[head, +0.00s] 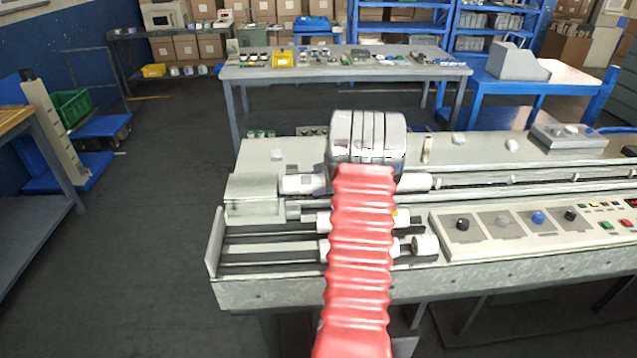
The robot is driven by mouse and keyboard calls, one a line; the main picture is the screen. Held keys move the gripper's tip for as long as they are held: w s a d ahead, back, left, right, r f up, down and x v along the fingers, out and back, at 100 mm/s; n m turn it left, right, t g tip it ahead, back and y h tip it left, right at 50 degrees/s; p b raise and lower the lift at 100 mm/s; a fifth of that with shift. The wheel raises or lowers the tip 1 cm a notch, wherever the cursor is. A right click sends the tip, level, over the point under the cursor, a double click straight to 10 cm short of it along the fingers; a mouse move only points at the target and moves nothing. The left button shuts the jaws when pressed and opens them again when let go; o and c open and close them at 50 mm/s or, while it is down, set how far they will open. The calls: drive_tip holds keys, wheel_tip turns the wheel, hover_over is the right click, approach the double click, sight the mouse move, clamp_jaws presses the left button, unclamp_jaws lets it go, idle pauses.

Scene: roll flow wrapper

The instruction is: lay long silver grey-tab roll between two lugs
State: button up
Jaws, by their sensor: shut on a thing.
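My gripper (368,137) is at the end of my red-sleeved arm, over the back of the infeed of the wrapper. Its fingertips are hidden behind my arm. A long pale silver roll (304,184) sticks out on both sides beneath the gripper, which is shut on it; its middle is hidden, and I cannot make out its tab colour. Two more pale rolls lie across the infeed nearer to me, one at the middle (318,220) and one in front (324,249), both partly covered by my arm. The lugs cannot be told apart clearly.
A control panel (480,232) with knobs and buttons is on the right of the machine. A short pale cylinder (425,245) sits beside it. A grey upright plate (214,242) bounds the left end. A grey table (400,70) with small items stands behind.

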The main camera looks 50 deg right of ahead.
drive_tip(key=o, duration=1.8)
drive_tip(key=shift+f, duration=0.1)
drive_tip(key=shift+a+f, duration=0.15)
drive_tip(key=shift+s, duration=0.1)
drive_tip(key=shift+f, duration=0.15)
drive_tip(key=v, duration=1.4)
drive_tip(key=shift+w+r, duration=0.2)
drive_tip(key=shift+r, duration=0.25)
